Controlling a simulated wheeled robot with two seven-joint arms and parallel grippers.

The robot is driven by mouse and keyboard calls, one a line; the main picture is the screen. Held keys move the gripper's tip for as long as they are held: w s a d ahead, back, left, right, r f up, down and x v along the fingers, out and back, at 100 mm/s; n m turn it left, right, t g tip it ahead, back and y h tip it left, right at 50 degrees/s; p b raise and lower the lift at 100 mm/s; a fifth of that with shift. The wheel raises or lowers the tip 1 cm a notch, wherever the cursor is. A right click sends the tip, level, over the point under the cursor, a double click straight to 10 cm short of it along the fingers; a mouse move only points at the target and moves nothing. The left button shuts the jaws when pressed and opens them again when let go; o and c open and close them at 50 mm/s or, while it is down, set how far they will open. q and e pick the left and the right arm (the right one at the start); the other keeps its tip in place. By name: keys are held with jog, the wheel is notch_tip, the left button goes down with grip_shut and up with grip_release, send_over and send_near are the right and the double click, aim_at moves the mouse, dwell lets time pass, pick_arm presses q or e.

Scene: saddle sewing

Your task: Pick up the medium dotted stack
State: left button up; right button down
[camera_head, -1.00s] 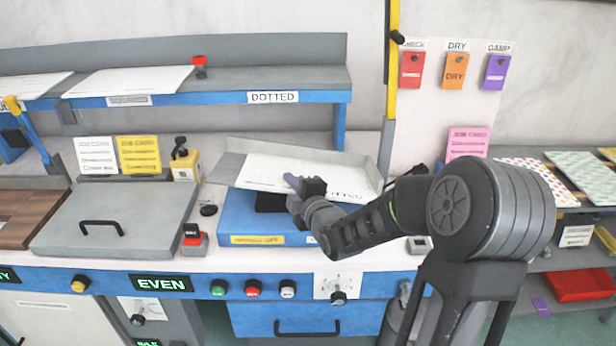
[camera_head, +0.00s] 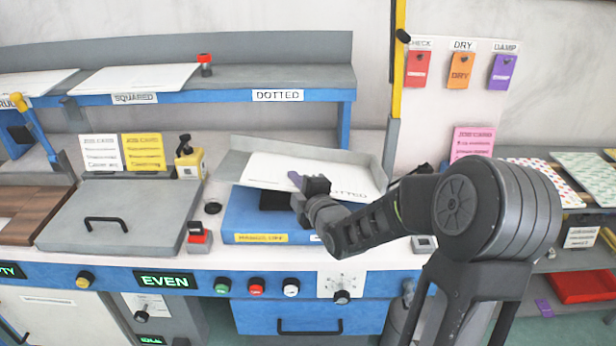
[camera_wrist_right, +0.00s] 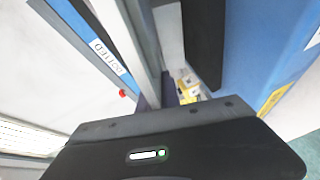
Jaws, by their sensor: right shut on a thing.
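The dotted stack (camera_head: 268,172) is a white slab of sheets with "DOTTED" printed near its right end. It lies slanted against a grey tray (camera_head: 300,150) on top of a blue box (camera_head: 238,215). My right gripper (camera_head: 297,182) is at the stack's front edge, shut on it. The arm hides part of that edge. In the right wrist view, the fingers (camera_wrist_right: 163,92) are close together below a pale edge-on strip, and the grip itself is mostly hidden. My left gripper is not in view.
A blue shelf (camera_head: 215,88) runs behind, with white stacks at its left and bare space above its "DOTTED" label. A grey lidded plate (camera_head: 120,215) and a red-topped stamp (camera_head: 197,237) are left of the blue box. A yellow post (camera_head: 398,60) stands behind right.

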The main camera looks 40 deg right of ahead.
jog(key=shift+r, duration=0.1)
notch_tip(320, 180, up, 10)
jog(key=shift+b, duration=0.35)
